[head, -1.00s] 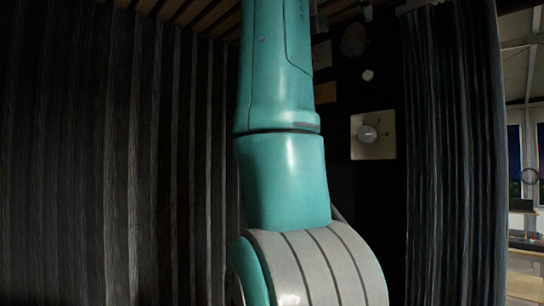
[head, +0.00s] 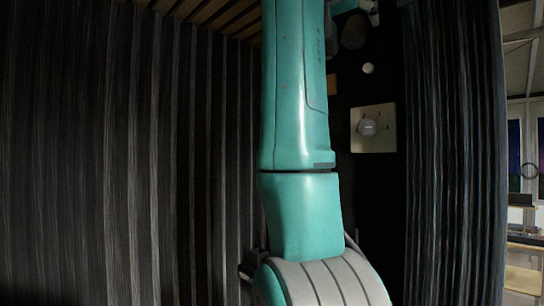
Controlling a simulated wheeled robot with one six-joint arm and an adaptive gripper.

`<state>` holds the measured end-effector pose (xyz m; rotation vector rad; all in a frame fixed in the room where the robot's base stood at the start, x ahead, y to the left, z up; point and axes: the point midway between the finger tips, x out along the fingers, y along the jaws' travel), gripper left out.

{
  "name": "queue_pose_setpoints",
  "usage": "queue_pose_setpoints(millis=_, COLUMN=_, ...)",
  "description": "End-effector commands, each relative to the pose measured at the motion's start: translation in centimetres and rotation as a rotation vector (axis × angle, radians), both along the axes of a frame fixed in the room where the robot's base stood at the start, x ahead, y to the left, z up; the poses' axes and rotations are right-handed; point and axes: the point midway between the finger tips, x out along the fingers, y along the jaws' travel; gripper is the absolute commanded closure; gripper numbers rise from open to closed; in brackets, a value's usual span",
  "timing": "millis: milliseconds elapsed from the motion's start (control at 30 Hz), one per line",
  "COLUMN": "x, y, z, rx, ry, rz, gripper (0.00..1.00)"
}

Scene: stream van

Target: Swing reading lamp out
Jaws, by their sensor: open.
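A dark, rounded shape (head: 353,31) on the dark wall near the top, right of my teal arm, looks like the reading lamp. It is dim and its mount cannot be made out. My teal arm rises through the middle and leaves the picture at the top. A small part of my wrist shows at the top edge, just above the dark shape. My gripper's fingers cannot be made out, and whether they touch the lamp cannot be told.
A pale square plate with a round dial (head: 373,128) is on the wall below the lamp, with a small pale knob (head: 368,68) between. A dark curtain (head: 455,160) hangs at the right. Dark ribbed panelling (head: 120,160) fills the left.

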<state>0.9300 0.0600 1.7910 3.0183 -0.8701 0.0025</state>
Motion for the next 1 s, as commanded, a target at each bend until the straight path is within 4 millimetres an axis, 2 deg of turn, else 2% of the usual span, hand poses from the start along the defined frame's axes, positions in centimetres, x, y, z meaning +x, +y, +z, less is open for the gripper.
queue_pose_setpoints(millis=400, x=-6.1, y=4.0, z=-0.1, rx=0.003, ry=0.001, rz=0.004, gripper=0.28)
queue_pose_setpoints(millis=533, x=-4.1, y=4.6, z=-1.7, rx=-0.033, ry=0.001, rz=0.015, gripper=0.28)
queue_pose_setpoints(millis=1000, x=0.5, y=7.3, z=-7.0, rx=-0.135, ry=-0.023, rz=0.071, gripper=0.28)
